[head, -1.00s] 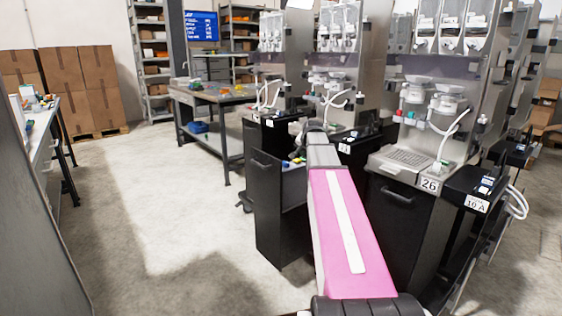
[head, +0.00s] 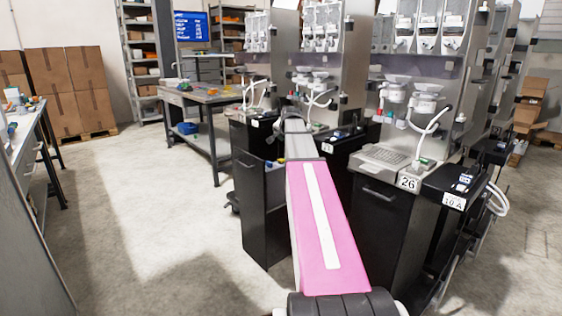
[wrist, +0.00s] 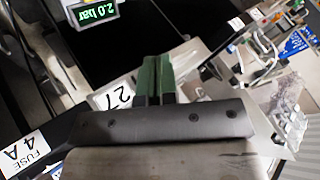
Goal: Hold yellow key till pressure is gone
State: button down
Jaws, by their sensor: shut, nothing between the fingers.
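My gripper (wrist: 156,72) shows in the wrist view with its two green fingers shut together and nothing between them. A small pressure display (wrist: 97,12) reads 2.0 bar in green at the top left of that view, apart from the fingers. A label with 27 (wrist: 112,96) lies just left of the fingers. I cannot make out a yellow key in either view. In the head view my pink arm reaches away toward the dispensers, and the gripper itself cannot be made out there.
A dispenser labelled 26 (head: 408,183) stands to the right of my arm, with a black side box (head: 455,185) beside it. A FUSE 4 A label (wrist: 22,152) is at the wrist view's lower left. A workbench (head: 205,97) stands behind. The floor at left (head: 130,220) is clear.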

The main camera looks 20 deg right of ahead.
jog(key=shift+f, duration=3.8)
jog(key=shift+f, duration=0.15)
jog(key=shift+f, duration=0.25)
jog(key=shift+f, duration=0.5)
jog(key=shift+r, duration=0.1)
dwell(1.9)
jog(key=shift+r, duration=0.8)
jog(key=shift+r, duration=0.1)
jog(key=shift+r, duration=2.45)
